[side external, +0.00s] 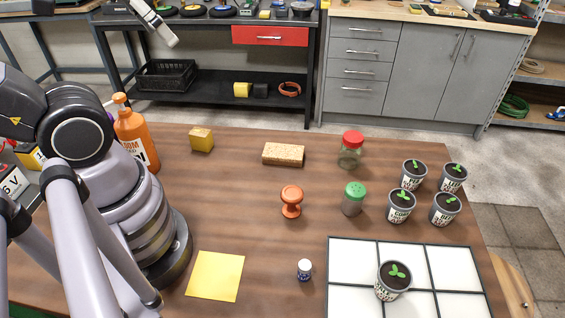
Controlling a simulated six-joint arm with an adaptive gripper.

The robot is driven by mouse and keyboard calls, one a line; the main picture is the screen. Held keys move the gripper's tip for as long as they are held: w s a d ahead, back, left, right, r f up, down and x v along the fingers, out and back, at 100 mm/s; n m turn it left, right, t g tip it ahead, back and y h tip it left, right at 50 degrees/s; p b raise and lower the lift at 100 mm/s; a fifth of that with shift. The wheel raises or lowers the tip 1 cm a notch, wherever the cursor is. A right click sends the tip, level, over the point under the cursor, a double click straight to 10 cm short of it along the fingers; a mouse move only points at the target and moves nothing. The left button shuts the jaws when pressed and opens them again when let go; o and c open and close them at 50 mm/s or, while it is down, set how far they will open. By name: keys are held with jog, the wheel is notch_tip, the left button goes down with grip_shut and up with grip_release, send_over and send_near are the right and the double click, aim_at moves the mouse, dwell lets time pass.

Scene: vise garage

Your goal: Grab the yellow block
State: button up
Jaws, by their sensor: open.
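The yellow block (201,140) is a small mustard-yellow cube on the brown wooden table, toward the back left. It stands upright and clear of other things, to the right of the orange bottle (136,136). A flat yellow paper square (215,276) lies nearer the front.
A tan sponge (283,154), an orange-red knob-shaped object (291,201), red-lidded jar (351,149) and green-lidded shaker (354,198) stand right of the block. Several potted seedlings (401,206) stand farther right. A white tiled panel (350,262) and small bottle (304,269) are in front.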

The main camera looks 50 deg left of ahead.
jog(key=shift+w, duration=0.1)
jog(key=w+a+f+m+g+y, duration=0.3)
jog(key=w+a+f+g, duration=0.15)
jog(key=w+f, duration=0.3)
jog(key=w+a+f+m+g+y, duration=0.2)
jog(key=w+a+f+g+y, duration=0.15)
jog(key=w+f+g, duration=0.35)
jog(key=m+g+y, duration=0.2)
jog(key=m+y, duration=0.2)
jog(key=m, duration=0.2)
send_near(202, 132)
jog(key=shift+y, duration=0.35)
jog(key=x, duration=0.6)
jog(key=shift+s+f, duration=0.2)
jog(key=shift+f, duration=0.2)
jog(key=shift+x, duration=3)
jog(key=c, duration=1.2)
jog(key=shift+r, duration=0.1)
jog(key=shift+c, duration=0.2)
